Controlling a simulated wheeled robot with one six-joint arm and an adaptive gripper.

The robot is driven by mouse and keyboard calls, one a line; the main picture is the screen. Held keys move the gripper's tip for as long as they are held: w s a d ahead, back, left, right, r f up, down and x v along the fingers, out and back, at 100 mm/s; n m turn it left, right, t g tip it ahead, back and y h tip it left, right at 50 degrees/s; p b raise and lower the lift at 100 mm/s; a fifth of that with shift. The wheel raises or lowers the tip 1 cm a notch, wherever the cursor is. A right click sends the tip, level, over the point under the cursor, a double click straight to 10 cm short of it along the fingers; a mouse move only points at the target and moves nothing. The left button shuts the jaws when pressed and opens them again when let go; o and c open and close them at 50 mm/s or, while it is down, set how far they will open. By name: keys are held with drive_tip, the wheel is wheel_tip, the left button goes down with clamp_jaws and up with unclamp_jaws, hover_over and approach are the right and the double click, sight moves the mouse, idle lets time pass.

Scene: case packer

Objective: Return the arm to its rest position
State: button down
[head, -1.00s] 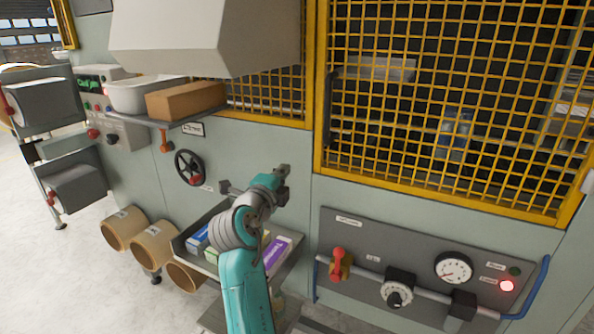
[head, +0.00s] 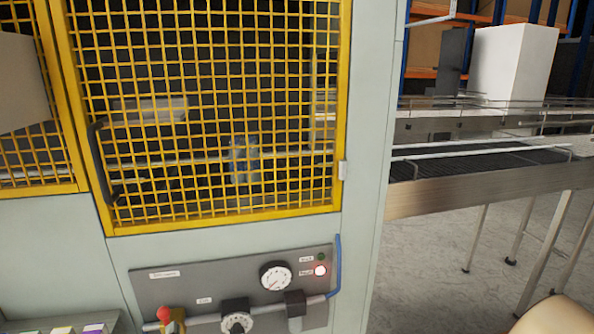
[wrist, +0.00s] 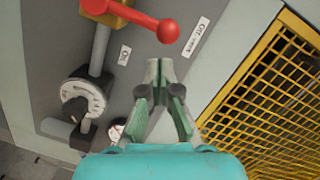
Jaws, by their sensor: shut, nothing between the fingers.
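My gripper (wrist: 163,77) shows in the wrist view with its fingertips together and nothing between them. It is in front of the grey control panel (wrist: 62,37), close to the red ball-ended lever (wrist: 167,31); I cannot tell the gap between them. My arm and gripper are not in the head view. There the same panel (head: 148,290) sits low on the machine, with the red lever (head: 164,314) at its lower left.
A yellow mesh guard door (head: 210,229) is above the panel. A conveyor (head: 480,190) stands to the right over open floor (head: 440,240).

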drive_tip(key=s+d+f+n, duration=0.25)
drive_tip(key=d+f, duration=0.35)
drive_tip(key=d, duration=0.3)
drive_tip(key=s+d+f+n, duration=0.1)
drive_tip(key=s+d+f, duration=0.2)
drive_tip(key=d+f, duration=0.45)
drive_tip(key=s+d+f+n+h, duration=0.1)
drive_tip(key=s+d+f, duration=0.1)
drive_tip(key=s+d, duration=0.45)
drive_tip(key=s+d+f+n+h, duration=0.1)
drive_tip(key=s+d+f, duration=0.2)
drive_tip(key=s+d, duration=0.35)
drive_tip(key=s+d+r+h, duration=0.1)
drive_tip(key=s+d+r, duration=0.2)
drive_tip(key=s+d, duration=0.3)
drive_tip(key=s+d+r+n+h, duration=0.1)
drive_tip(key=s+d+r, duration=0.3)
drive_tip(key=s, duration=0.8)
drive_tip(key=s+d+r+n+h, duration=0.1)
drive_tip(key=s+d+r, duration=0.3)
drive_tip(key=s+d, duration=0.4)
drive_tip(key=shift+s+d+g+h, duration=0.2)
drive_tip(key=shift+s+g+h, duration=0.15)
drive_tip(key=shift+h, duration=0.55)
drive_tip(key=shift+r+n, duration=0.1)
drive_tip(key=shift+n, duration=0.15)
